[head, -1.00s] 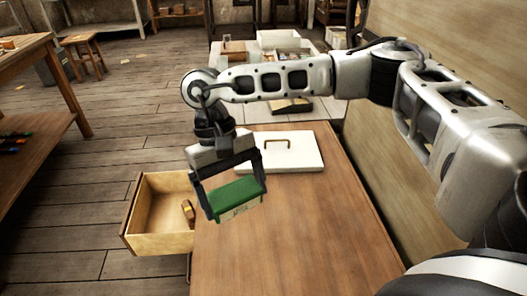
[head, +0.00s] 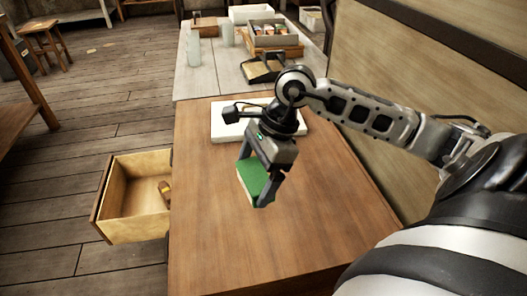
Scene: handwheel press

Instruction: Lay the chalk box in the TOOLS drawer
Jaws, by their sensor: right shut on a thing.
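My right gripper (head: 259,186) is shut on the chalk box (head: 255,180), a green box with a pale side. It holds the box above the wooden cabinet top (head: 215,235), right of the open drawer. The open drawer (head: 122,217) sticks out from the cabinet's left side, below the top. A small brown and yellow object (head: 165,190) lies inside it, near its right end, and the rest of its floor looks bare. No label can be read on the drawer from here. My left gripper is not in view.
A white board (head: 228,120) with a handle lies on the cabinet top behind my gripper. A pale table (head: 205,80) beyond holds a grey bin (head: 275,35), a dark tray (head: 262,70) and clear cups. A wooden panel (head: 370,60) stands along the right. The front cabinet top is clear.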

